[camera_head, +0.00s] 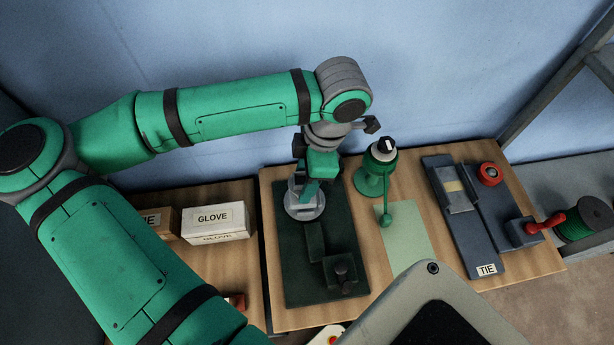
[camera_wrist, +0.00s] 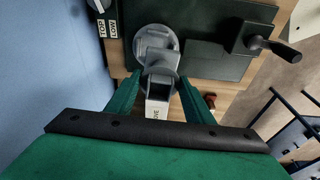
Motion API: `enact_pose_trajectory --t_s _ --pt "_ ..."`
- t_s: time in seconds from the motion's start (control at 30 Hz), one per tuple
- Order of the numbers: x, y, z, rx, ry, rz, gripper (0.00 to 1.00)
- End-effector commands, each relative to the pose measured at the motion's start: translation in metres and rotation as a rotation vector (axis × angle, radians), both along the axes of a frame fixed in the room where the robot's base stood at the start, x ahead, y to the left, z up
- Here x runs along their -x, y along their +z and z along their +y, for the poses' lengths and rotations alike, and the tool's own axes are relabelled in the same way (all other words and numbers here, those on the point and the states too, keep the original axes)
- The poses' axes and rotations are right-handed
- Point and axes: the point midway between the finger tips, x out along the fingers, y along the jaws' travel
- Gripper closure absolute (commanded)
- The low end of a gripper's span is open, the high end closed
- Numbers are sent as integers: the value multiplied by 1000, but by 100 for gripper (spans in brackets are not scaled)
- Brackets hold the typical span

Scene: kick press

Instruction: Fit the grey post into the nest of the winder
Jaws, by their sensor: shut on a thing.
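My gripper (camera_head: 311,188) points down over the far left part of a dark green board (camera_head: 295,285), which I take to be the winder's base. In the wrist view its two green fingers (camera_wrist: 159,84) are shut on a grey post (camera_wrist: 160,66). Below the post is a grey round fitting (camera_head: 304,210), likely the nest, which also shows in the wrist view (camera_wrist: 144,38). The post's lower end overlaps this fitting; I cannot tell whether it is in it or just above. A block with a black crank knob (camera_head: 342,268) sits at the board's near end.
A green press with a lever (camera_head: 372,184) stands close to the right of my gripper. A pale green mat (camera_head: 409,238) lies near it. A blue-grey TIE fixture (camera_head: 455,229) with red parts is further right. A white GLOVE box (camera_head: 214,222) is at left.

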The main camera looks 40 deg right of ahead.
Motion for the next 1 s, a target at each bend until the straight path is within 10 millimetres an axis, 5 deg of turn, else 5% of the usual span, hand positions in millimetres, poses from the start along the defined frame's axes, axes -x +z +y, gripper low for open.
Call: enact_pose_trajectory --t_s 0.53,0.93,0.97,1.0 --pt "-7 -48 -9 0 11 1 100" --pt "-8 -53 -7 1 14 -1 100" --pt "-8 -52 -7 1 14 -2 45" --pt "-8 -52 -7 1 14 -2 36"
